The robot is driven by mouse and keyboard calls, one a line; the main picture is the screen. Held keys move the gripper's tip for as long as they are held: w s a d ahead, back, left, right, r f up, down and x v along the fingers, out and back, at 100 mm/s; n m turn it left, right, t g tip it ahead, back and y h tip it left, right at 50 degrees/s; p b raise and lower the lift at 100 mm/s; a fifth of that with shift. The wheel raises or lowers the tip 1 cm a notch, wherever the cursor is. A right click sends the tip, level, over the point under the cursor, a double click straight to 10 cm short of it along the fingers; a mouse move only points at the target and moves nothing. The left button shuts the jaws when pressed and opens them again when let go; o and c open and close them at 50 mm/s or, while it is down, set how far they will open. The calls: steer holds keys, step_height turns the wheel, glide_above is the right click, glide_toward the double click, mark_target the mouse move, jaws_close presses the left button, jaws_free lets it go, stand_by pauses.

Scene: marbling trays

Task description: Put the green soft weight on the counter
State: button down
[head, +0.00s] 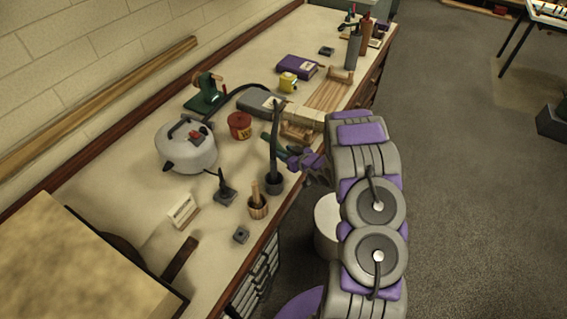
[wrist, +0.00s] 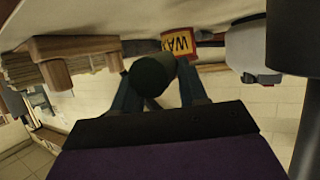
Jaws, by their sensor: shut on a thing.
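My gripper (head: 284,150) reaches in over the right edge of the counter (head: 130,205), near the middle of its length. In the wrist view my gripper (wrist: 156,84) is shut on a dark green rounded thing, the green soft weight (wrist: 153,74), held between its two dark teal fingers. In the head view a bit of dark green (head: 267,138) shows at the fingertips, partly hidden behind a dark upright post. I cannot tell whether the weight touches the counter top.
Close to my gripper stand the dark post in its round base (head: 274,183), a wooden block stand (head: 298,131) and a red tin (head: 239,125). A grey pot (head: 187,150) stands further left. Bare counter shows around the small label card (head: 183,211).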

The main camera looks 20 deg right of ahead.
steer(key=f, duration=0.3)
steer(key=f+b, duration=0.1)
steer(key=f, duration=0.1)
steer(key=shift+d, duration=0.3)
steer(key=c, duration=0.6)
jaws_free()
steer(key=shift+a+r, duration=0.15)
